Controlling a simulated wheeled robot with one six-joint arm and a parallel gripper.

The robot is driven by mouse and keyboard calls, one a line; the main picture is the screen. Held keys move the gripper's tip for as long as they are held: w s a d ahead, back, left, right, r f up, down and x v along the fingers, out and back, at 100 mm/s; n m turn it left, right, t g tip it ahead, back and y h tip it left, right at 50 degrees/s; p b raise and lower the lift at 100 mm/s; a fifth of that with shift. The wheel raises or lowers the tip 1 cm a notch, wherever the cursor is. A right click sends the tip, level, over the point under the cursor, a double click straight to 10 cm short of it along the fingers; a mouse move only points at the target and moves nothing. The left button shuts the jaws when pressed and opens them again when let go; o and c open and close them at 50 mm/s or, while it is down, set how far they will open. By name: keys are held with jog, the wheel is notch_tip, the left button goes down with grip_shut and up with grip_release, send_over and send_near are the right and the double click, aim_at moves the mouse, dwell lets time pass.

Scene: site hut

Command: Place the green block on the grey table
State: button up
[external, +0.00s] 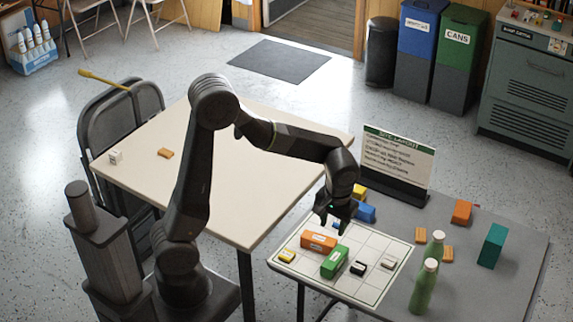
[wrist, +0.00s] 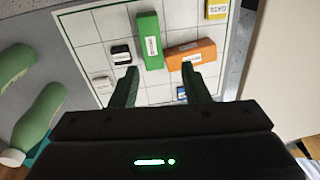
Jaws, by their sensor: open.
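The green block (external: 334,262) lies on a white gridded sheet (external: 375,246) at the near left of the grey table (external: 469,285). It has a white label and also shows upright in the wrist view (wrist: 150,40). My gripper (external: 334,222) is above the sheet, open and empty. In the wrist view my two fingers (wrist: 160,82) point toward the sheet, with the green block beyond their tips and apart from them. An orange block (external: 318,243) lies beside the green one; it also shows in the wrist view (wrist: 191,54).
Small black (external: 358,268), white (external: 388,263) and yellow (external: 287,256) blocks share the sheet. Two green bottles (external: 424,288) stand to its right. A sign (external: 397,158) and a blue block (external: 366,213) are behind. A teal block (external: 492,246) stands farther right. The cream table (external: 250,170) is mostly clear.

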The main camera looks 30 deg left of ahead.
jog(key=s+a+f+m+t+y+b, duration=0.1)
jog(key=s+f+t+y+b, duration=0.2)
jog(key=s+f+t+b, duration=0.4)
jog(key=s+d+r+n+t+h+b, duration=0.1)
jog(key=s+r+t+h+b, duration=0.5)
jog(key=t+b, duration=0.75)
jog(key=g+y+b, duration=0.2)
jog(key=g, duration=0.1)
send_near(335, 257)
jog(key=w, duration=0.4)
jog(key=shift+w+a+r, duration=0.1)
jog(key=shift+w+r, duration=0.15)
jog(key=shift+w, duration=0.05)
jog(key=shift+w+f, duration=0.15)
jog(key=shift+w, duration=1.15)
jog(key=shift+w+f, duration=0.15)
jog(key=shift+w, duration=1.2)
